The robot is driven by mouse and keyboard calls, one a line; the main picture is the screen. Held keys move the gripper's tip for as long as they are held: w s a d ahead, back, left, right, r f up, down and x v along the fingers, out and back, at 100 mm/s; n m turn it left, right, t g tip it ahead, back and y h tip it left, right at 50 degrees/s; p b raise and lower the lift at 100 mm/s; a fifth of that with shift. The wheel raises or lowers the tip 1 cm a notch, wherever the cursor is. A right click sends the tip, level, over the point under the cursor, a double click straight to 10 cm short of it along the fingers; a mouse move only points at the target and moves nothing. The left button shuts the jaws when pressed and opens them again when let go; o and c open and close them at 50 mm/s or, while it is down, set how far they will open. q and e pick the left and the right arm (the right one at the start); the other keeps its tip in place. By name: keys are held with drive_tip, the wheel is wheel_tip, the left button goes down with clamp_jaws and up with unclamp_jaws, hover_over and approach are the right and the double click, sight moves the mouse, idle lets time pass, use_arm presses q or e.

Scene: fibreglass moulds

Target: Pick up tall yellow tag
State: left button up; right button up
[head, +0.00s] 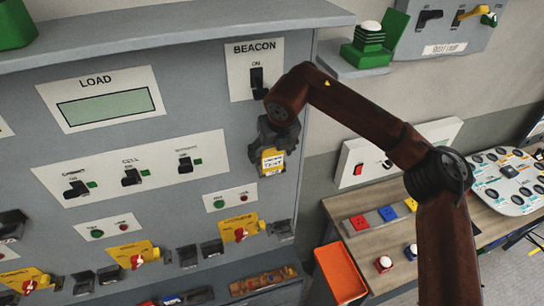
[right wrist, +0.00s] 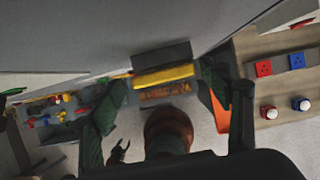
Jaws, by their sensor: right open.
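A yellow tag (head: 271,162) with a white label is upright at the right part of the grey panel, below the BEACON plate. In the right wrist view, the yellow tag (right wrist: 163,76) shows edge-on in front of a dark grey block. My right gripper (head: 274,140) is at the tag, covering its upper part. Its fingers (right wrist: 163,85) are spread on either side of the tag, open; I cannot tell contact. A small dark claw (right wrist: 119,152), seemingly my left gripper, shows low in the right wrist view; its opening is unclear. The head view does not show it.
The BEACON switch (head: 257,80) is close above my right gripper. Yellow plates with red switches (head: 240,228) line the panel below. A wooden table (head: 385,240) at right holds red and blue blocks, and an orange bin (head: 341,272) stands at its left edge.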

drive_tip(key=shift+w+f, duration=0.6)
drive_tip(key=shift+f, duration=0.05)
drive_tip(key=shift+w+f, duration=0.2)
drive_tip(key=shift+f, duration=0.1)
drive_tip(key=shift+s+d, duration=0.1)
drive_tip(key=shift+d, duration=0.1)
drive_tip(key=shift+s+r, duration=0.1)
drive_tip(key=shift+s, duration=0.2)
drive_tip(key=shift+w+a, duration=0.15)
drive_tip(key=shift+w, duration=0.1)
drive_tip(key=c, duration=0.3)
drive_tip(key=shift+c, duration=1)
drive_tip(key=shift+s, duration=0.1)
drive_tip(key=c, duration=0.3)
drive_tip(key=shift+c, duration=1.2)
use_arm(q)
drive_tip(key=shift+r, duration=0.35)
